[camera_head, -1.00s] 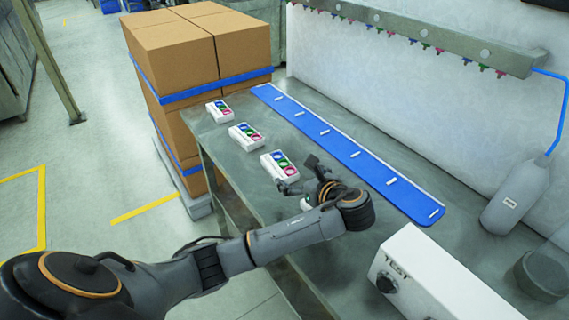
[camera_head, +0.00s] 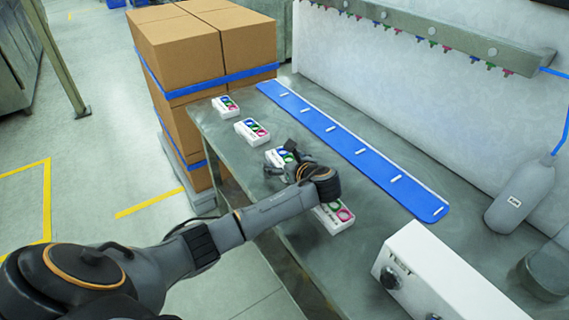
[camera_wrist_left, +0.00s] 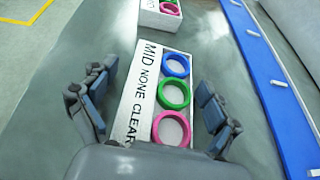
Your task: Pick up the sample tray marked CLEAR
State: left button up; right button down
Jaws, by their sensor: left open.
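Several white sample trays, each with coloured rings, stand in a row along the bench. In the head view they are the far tray (camera_head: 226,105), the second tray (camera_head: 252,131), the third tray (camera_head: 276,156), and the near tray (camera_head: 335,217), partly hidden by my arm. My left gripper (camera_head: 282,165) is open above the third tray and covers part of it. In the left wrist view, a tray (camera_wrist_left: 143,95) reading "MID NONE CLEAR", with blue, green and pink rings, lies between the spread fingers (camera_wrist_left: 155,105), not gripped. Other trays' wording is unreadable. My right gripper is not in view.
A blue strip (camera_head: 340,143) with white marks runs along the bench right of the trays. A white TEST box (camera_head: 440,280) stands at the near right, a grey bottle (camera_head: 515,198) behind it. Stacked cartons (camera_head: 180,50) stand past the bench's far left edge.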

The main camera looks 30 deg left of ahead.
pick_arm(q)
jog(key=c, duration=1.3)
jog(key=shift+o, duration=0.2)
